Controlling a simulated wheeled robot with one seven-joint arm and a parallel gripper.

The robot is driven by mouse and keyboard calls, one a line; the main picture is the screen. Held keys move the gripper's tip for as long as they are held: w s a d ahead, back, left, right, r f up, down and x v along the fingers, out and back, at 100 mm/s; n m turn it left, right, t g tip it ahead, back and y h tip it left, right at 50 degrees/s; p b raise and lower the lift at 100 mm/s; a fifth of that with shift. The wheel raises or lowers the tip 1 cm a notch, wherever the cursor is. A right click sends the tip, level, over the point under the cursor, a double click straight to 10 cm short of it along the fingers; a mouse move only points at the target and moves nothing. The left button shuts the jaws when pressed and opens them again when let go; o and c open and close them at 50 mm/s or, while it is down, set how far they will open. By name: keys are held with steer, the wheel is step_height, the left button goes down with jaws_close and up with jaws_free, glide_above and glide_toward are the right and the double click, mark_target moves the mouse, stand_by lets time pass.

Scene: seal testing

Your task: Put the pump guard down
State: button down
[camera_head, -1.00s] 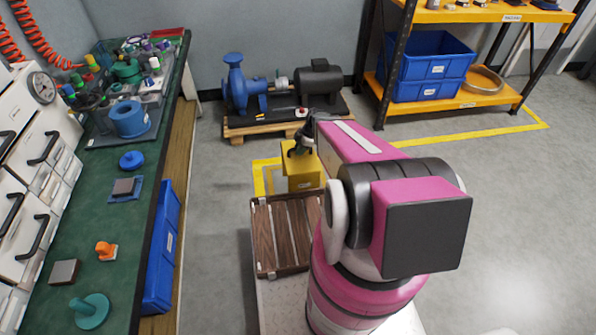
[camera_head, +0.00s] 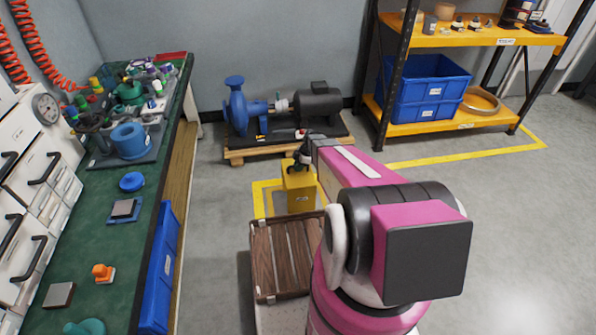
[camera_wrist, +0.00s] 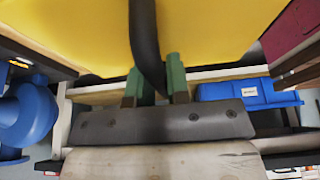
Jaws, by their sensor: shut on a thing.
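The pump guard is a yellow box (camera_head: 299,194) with a dark handle on top. In the head view it is in front of the pallet, beyond the slatted brown crate, over or beside a yellow floor marking (camera_head: 259,199). I cannot tell whether its base touches the floor. My gripper (camera_head: 301,161) is above it, shut on the handle. In the wrist view the guard's yellow face (camera_wrist: 215,35) fills the top, and the green fingertips of my gripper (camera_wrist: 155,88) close around the black curved handle (camera_wrist: 146,40). The guard's underside is hidden.
A blue pump with a dark motor (camera_head: 318,105) stands on a wooden pallet (camera_head: 262,154) just behind. The slatted crate (camera_head: 281,257) is close in front. A green workbench (camera_head: 100,230) runs along the left; a shelf with blue bins (camera_head: 428,95) stands at back right. Grey floor between is clear.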

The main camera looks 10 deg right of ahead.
steer(key=shift+f, duration=1.4)
steer(key=c, duration=1.1)
jaws_free()
